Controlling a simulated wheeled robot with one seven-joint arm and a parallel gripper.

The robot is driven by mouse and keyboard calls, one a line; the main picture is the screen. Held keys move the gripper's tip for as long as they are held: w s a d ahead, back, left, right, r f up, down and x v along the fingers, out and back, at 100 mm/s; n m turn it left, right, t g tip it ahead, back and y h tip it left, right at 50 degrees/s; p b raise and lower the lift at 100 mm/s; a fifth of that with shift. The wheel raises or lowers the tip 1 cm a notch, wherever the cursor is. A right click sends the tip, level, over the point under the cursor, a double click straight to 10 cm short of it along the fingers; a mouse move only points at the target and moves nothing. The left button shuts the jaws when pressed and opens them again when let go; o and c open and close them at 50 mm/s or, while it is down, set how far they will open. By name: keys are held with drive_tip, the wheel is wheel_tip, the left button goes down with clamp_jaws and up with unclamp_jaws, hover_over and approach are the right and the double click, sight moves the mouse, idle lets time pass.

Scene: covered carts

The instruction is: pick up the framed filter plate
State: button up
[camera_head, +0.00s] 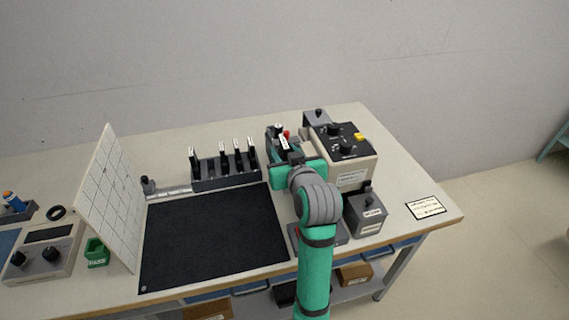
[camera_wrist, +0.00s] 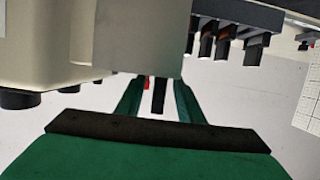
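I cannot make out the framed filter plate for certain in either view. My gripper (camera_head: 284,145) is at the back of the bench, left of the beige instrument box (camera_head: 345,160). In the wrist view its two green fingers (camera_wrist: 157,98) stand apart. A dark upright piece and a small red piece show in the gap, and I cannot tell whether they touch the fingers. A plain grey block (camera_wrist: 140,40) covers the fingertips in that view.
A rack (camera_head: 226,170) with several upright black pieces stands left of my gripper. A black mat (camera_head: 212,238) lies clear in front. A white gridded panel (camera_head: 110,195) leans at the left. A grey box (camera_head: 365,213) stands right of my arm.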

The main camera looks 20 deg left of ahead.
drive_tip(key=shift+w, duration=0.1)
drive_tip(key=shift+c, duration=0.6)
clamp_jaws()
